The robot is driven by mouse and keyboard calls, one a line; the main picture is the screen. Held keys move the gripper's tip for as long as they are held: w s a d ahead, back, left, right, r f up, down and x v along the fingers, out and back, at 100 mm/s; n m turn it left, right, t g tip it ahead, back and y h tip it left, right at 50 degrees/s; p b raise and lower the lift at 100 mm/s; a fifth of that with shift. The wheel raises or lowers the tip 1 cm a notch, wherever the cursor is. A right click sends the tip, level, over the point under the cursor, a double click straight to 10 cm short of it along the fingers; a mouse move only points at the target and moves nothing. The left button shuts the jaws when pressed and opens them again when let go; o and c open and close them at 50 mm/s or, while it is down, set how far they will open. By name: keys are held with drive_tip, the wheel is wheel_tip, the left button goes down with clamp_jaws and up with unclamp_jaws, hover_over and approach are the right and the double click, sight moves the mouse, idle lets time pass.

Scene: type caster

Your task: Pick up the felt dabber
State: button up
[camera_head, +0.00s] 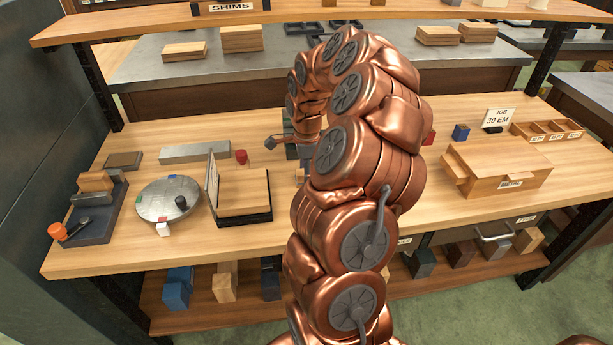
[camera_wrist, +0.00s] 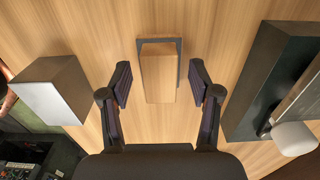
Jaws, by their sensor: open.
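In the wrist view, my gripper (camera_wrist: 160,82) is open, with one dark finger on each side of a wooden block (camera_wrist: 158,78). The block has a dark grey edging around its far end and may be the felt dabber; I cannot tell for certain. There is a visible gap between it and each finger, and nothing is held. In the head view, my copper arm hides most of my gripper and the bench below it.
A grey-topped block (camera_wrist: 51,88) stands left of my gripper in the wrist view; a dark box-like thing (camera_wrist: 268,75) stands right. In the head view, a round grey slab (camera_head: 160,196), a wooden case (camera_head: 497,165) and an overhead shelf (camera_head: 130,22) are near.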

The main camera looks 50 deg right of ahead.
clamp_jaws()
idle(0.5)
wheel_tip(320, 180, up, 10)
drive_tip(key=shift+r+b, duration=0.1)
drive_tip(key=shift+b, duration=0.55)
